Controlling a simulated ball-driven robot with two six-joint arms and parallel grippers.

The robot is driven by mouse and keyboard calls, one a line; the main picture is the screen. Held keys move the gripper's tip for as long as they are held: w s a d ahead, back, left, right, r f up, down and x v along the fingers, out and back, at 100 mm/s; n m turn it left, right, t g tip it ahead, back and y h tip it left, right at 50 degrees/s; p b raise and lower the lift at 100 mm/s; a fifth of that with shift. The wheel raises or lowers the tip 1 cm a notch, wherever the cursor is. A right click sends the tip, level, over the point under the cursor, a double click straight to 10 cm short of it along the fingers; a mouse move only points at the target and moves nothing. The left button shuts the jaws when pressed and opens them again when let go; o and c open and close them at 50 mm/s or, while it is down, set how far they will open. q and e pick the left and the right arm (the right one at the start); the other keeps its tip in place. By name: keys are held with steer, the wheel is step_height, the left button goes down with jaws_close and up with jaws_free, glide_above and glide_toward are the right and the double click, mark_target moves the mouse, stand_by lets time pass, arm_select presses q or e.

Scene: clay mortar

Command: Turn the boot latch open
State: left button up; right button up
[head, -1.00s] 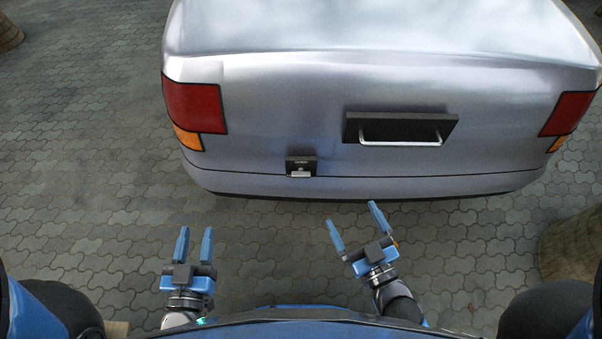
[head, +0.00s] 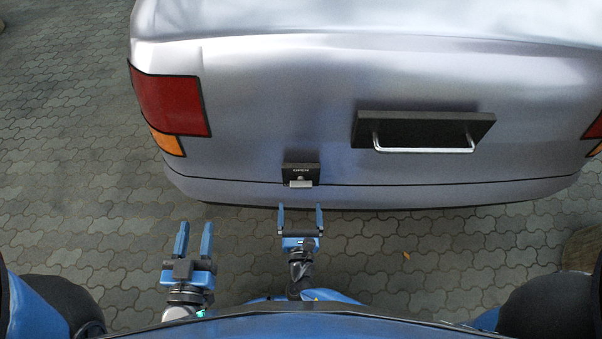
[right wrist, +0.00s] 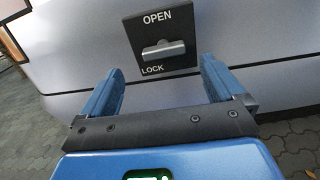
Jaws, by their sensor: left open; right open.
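The boot latch is a small black plate (head: 301,168) low on the silver car's rear, with a light metal handle (head: 300,183) on it. In the right wrist view the plate (right wrist: 138,28) reads OPEN at the top and LOCK at the lower left, and the metal handle (right wrist: 163,50) lies roughly crosswise. My right gripper (head: 300,207) is open and empty just in front of and below the latch. In the right wrist view its fingers (right wrist: 160,80) stand either side of the handle's line, apart from it. My left gripper (head: 194,222) is open and empty, further left over the paving.
The silver car's rear (head: 260,110) fills the top. A black panel (head: 425,122) with a metal bar handle (head: 424,149) sits up and right of the latch. A red tail light (head: 168,102) is at the left. Grey paving (head: 60,180) is free at the left.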

mark_target(301, 187)
steer(key=w, duration=0.5)
steer(key=w+b, duration=0.1)
steer(key=w, duration=0.4)
steer(key=shift+w+d+r, duration=0.15)
steer(key=shift+w, duration=0.15)
steer(key=c, duration=1)
